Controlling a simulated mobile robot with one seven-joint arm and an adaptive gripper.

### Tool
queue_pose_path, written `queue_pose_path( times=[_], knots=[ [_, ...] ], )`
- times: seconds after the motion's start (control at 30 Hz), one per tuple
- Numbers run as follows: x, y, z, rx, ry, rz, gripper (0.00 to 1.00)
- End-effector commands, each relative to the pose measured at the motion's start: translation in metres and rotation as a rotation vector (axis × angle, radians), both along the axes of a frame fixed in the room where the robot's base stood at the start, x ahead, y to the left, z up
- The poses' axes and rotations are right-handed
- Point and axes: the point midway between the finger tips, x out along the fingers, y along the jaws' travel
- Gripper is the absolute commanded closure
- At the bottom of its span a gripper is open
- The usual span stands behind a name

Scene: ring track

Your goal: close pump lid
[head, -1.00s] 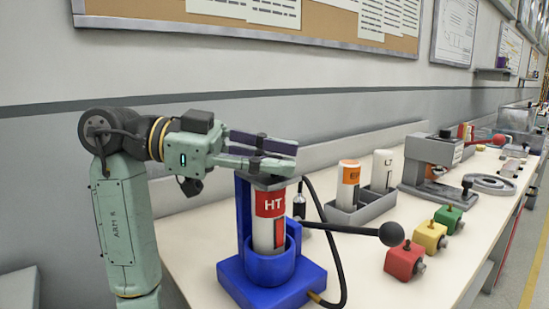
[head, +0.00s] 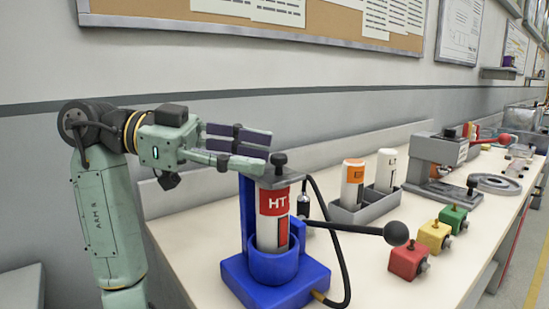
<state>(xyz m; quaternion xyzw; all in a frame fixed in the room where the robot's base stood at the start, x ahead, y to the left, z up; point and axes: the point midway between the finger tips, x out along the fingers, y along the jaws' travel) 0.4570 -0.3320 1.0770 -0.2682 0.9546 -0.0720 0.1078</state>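The blue pump (head: 275,270) stands on the near part of the bench and holds a white and red cartridge (head: 273,215) marked HT, upright in its cup. The pump's lid, a flat grey plate (head: 270,182), lies level over the cartridge top and reaches back to the blue column. A black knob (head: 279,160) stands on the lid. My gripper (head: 267,150) points right, just left of the knob and above the lid. Its fingers look apart, with a dark inner pad showing, and nothing is between them. Whether a fingertip touches the lid or knob cannot be told.
A black-ball lever (head: 396,233) sticks out right from the pump, and a black hose (head: 340,250) curves beside it. Red (head: 408,260), yellow (head: 434,236) and green (head: 454,217) blocks stand right. A grey holder (head: 360,212) carries two cylinders behind.

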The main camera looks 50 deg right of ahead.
Motion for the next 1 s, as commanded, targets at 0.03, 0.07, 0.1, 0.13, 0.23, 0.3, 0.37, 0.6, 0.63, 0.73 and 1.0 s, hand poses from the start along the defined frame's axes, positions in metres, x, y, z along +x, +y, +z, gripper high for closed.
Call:
queue_pose_path(
  times=[0.03,0.07,0.1,0.13,0.23,0.3,0.37,0.6,0.63,0.73,1.0],
  knots=[
    [0.01,0.006,0.003,0.0,0.001,0.002,0.61],
    [0.016,0.01,0.004,0.001,0.002,0.002,0.61],
    [0.023,0.015,0.005,0.001,0.002,0.002,0.61],
    [0.028,0.018,0.006,0.001,0.001,0.001,0.61],
    [0.043,0.027,0.009,0.002,0.0,0.001,0.61],
    [0.051,0.032,0.011,0.002,0.001,0.0,0.61],
    [0.056,0.036,0.011,0.001,-0.001,-0.001,0.61],
    [0.063,0.04,0.012,0.001,-0.001,-0.002,0.61],
    [0.063,0.04,0.012,0.001,-0.001,-0.002,0.61],
    [0.063,0.04,0.012,0.001,-0.001,-0.002,0.61],
    [0.063,0.04,0.012,0.001,-0.001,-0.002,0.61]
  ],
)
